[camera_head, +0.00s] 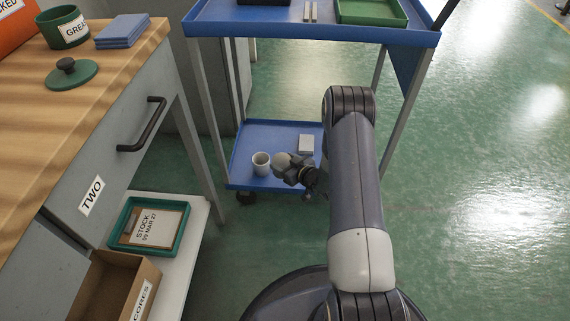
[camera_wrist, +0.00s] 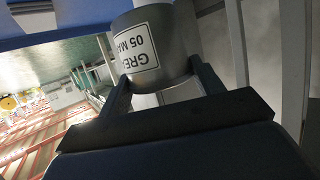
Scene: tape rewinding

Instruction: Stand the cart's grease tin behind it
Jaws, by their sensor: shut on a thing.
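My gripper (camera_wrist: 160,84) is shut on a grey tin (camera_wrist: 182,38) in the wrist view, one finger on each side. Its white label shows "GREA" and "05 MA", the rest cut off. In the head view my gripper (camera_head: 303,173) reaches low at the blue cart (camera_head: 312,39). The held tin shows there as a small grey round shape (camera_head: 282,159) over the cart's lower shelf. I cannot tell whether it touches the shelf.
The lower shelf (camera_head: 243,147) holds a white cup (camera_head: 261,164) and a small grey block (camera_head: 306,143). A green tray (camera_head: 371,11) is on the cart's top. Cart legs flank the lower shelf. The bench (camera_head: 75,120) is at left. Green floor (camera_head: 490,150) is open at right.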

